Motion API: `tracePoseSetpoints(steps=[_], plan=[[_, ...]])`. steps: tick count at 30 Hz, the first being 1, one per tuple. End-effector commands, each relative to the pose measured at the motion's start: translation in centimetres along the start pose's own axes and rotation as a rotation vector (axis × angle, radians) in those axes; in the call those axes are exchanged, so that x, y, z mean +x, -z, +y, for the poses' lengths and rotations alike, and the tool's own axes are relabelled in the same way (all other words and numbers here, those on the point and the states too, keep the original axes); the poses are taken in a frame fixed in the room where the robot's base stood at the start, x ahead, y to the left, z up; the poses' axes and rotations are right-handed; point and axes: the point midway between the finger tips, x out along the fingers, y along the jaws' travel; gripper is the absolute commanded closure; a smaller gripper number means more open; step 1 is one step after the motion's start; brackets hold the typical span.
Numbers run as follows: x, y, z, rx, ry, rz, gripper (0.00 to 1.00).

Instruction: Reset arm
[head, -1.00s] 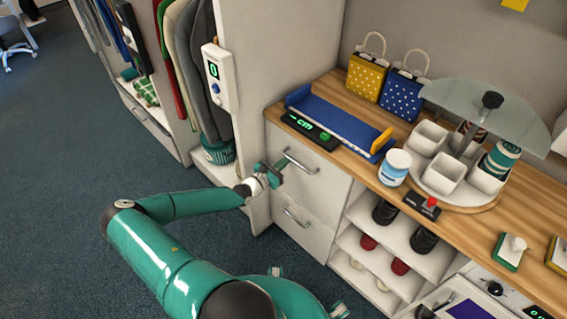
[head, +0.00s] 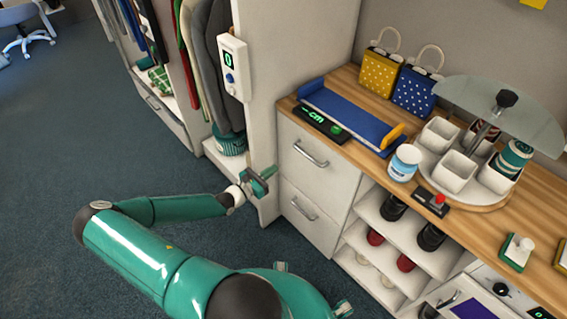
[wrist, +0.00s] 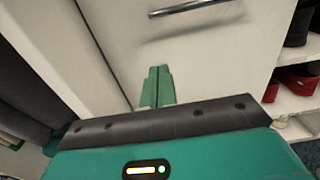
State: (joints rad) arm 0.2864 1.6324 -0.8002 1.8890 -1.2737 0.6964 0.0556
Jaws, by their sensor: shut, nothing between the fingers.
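My gripper (head: 265,178) is at the end of my green arm, left of the white drawer unit and in front of the panel beside it. In the wrist view my gripper (wrist: 157,87) has its two green fingers together, with nothing between them. The upper drawer handle (head: 311,154) is up and to the right of my gripper in the head view, apart from it. The same view shows a lower drawer handle (head: 303,210). In the wrist view a metal handle (wrist: 190,8) lies beyond the fingertips. Both drawers look closed.
The wooden counter (head: 368,92) holds a blue tray (head: 345,112), a white jar (head: 404,163) and a round carousel with white bins (head: 455,170). Open shelves with shoes (head: 393,207) stand right of the drawers. Hanging clothes (head: 200,60) are at the left. The carpet (head: 60,150) is clear at left.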

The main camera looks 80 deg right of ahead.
Motion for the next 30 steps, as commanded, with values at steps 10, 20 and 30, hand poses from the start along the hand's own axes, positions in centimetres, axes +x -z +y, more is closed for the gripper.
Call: tracePoseSetpoints(steps=[10, 20, 30], plan=[[-2.6, 0.0, 0.0, -0.001, 0.002, -0.001, 1.0], [-3.7, -0.3, 0.3, 0.04, 0.018, 0.025, 1.0], [-12.8, -3.4, 2.4, 0.333, 0.156, 0.248, 1.0]])
